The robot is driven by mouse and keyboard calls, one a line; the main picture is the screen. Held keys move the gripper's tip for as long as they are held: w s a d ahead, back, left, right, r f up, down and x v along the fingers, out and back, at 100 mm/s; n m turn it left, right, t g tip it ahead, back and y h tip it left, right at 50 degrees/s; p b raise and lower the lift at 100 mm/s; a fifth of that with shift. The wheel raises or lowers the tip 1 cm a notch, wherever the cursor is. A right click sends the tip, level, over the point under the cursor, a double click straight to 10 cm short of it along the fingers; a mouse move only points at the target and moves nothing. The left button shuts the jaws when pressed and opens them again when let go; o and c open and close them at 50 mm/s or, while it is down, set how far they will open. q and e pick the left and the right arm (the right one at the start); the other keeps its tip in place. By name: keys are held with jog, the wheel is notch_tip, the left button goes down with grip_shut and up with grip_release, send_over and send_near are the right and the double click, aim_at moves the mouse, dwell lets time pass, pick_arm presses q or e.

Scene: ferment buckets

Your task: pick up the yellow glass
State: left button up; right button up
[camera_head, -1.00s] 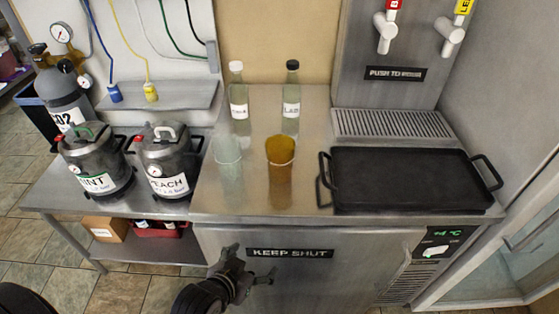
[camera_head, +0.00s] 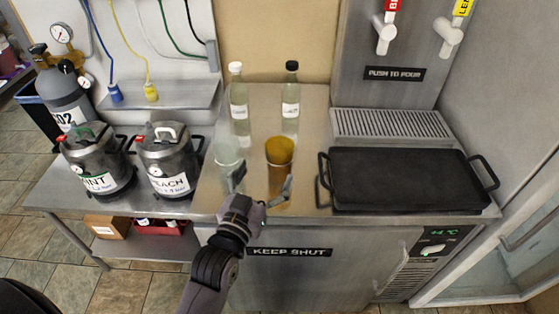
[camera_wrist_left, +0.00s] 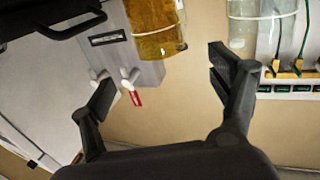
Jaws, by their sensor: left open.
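The yellow glass (camera_head: 279,155), amber and see-through, stands upright on the steel counter left of the black tray. It also shows at the top of the left wrist view (camera_wrist_left: 153,28), which is turned upside down. My left gripper (camera_head: 262,183) is open and empty at the counter's front edge, in front of the glass. Its fingers are spread, with one fingertip near the lower right of the glass in the head view and the other to its left. In the wrist view the glass lies beyond the open fingers. My right gripper is not in view.
A clear glass (camera_head: 228,151) stands close on the left, near the left finger. Two labelled bottles (camera_head: 239,95) (camera_head: 291,97) stand behind. The black tray (camera_head: 408,182) is on the right, and two kegs (camera_head: 98,165) (camera_head: 168,165) stand on the lower left table.

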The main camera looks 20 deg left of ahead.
aim_at(274, 157)
pick_arm(q)
jog(key=w, duration=0.5)
jog(key=shift+d+p, duration=0.1)
jog(key=shift+p, duration=0.25)
jog(key=w+p, duration=0.1)
jog(key=w, duration=0.3)
jog(key=shift+w+d, duration=0.1)
jog(key=shift+w, duration=0.3)
jog(key=shift+w+f, duration=0.1)
jog(key=shift+w, duration=0.2)
jog(key=shift+s, duration=0.1)
jog(key=shift+c, duration=0.2)
jog(key=shift+c, duration=0.6)
jog(key=c, duration=1.6)
jog(key=shift+c, duration=0.3)
jog(key=shift+r, duration=0.2)
